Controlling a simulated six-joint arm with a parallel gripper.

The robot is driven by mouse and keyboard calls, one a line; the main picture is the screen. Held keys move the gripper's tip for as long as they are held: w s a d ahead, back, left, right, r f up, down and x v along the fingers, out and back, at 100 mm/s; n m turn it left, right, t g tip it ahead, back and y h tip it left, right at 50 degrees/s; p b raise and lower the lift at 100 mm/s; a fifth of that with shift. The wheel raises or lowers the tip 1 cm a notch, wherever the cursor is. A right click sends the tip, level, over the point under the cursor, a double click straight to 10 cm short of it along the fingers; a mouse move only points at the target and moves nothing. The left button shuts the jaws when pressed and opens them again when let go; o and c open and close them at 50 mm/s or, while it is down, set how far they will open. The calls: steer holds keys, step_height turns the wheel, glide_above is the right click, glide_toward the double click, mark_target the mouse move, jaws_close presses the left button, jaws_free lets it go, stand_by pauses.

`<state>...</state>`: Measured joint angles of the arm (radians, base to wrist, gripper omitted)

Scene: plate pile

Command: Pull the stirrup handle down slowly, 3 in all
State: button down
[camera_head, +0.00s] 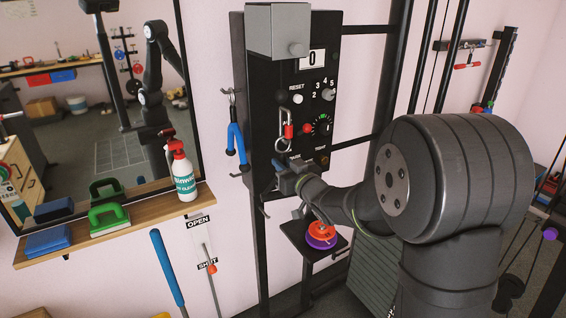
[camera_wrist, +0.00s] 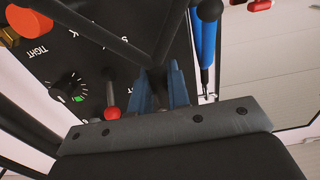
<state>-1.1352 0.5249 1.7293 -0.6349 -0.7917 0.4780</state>
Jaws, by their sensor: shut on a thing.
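My gripper (camera_head: 284,172) is at the front of the black machine panel (camera_head: 262,60), below the hanging carabiner (camera_head: 291,126). In the wrist view my gripper (camera_wrist: 162,88) has its blue fingers close together where dark bars (camera_wrist: 172,35) meet. These bars appear to be the stirrup handle, with my jaws shut on it. In the head view my gripper and wrist hide most of what is held. The counter (camera_head: 312,58) on the panel reads 0. I cannot tell whether the carabiner is joined to the held handle.
A blue handle (camera_head: 237,142) hangs on a hook left of the machine. Red and purple discs (camera_head: 321,233) lie on a small black shelf below my wrist. Black uprights rise at right.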

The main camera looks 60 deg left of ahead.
steer(key=shift+f, duration=1.3)
steer(key=shift+f, duration=1.15)
steer(key=shift+f, duration=0.95)
steer(key=shift+r, duration=1.3)
